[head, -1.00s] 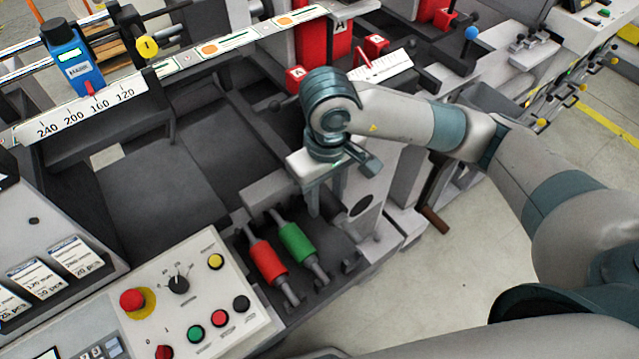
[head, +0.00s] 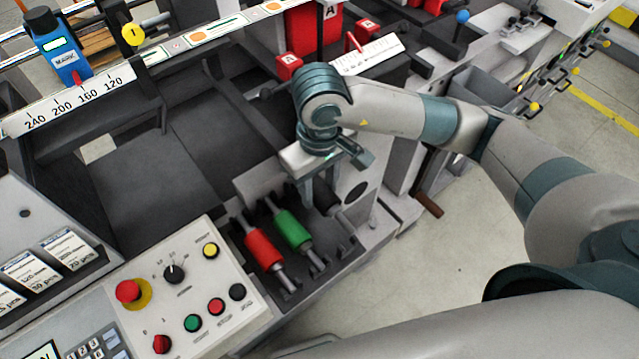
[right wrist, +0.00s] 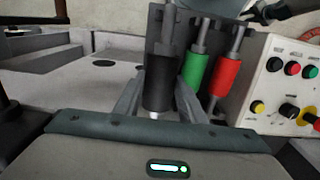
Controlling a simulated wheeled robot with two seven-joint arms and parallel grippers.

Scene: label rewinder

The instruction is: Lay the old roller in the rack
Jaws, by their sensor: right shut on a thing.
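My right gripper (head: 322,190) points down beside the green roller and is shut on a dark roller (right wrist: 160,88). The dark roller lies between the fingers in the right wrist view, with its grey shaft reaching toward the rack's far side. In the head view the fingers largely hide it. The rack (head: 345,252) is a dark holder with notched ends, to the right of the control panel. A red roller (head: 263,250) and a green roller (head: 292,230) lie in it side by side. The dark roller is at the position beside the green one; whether it touches the rack is unclear. My left gripper is out of view.
The control panel (head: 220,270) with knobs and buttons stands left of the rack. A grey machine block with a dark oval opening (head: 356,191) is close to the right of my gripper. Open floor lies at the lower right.

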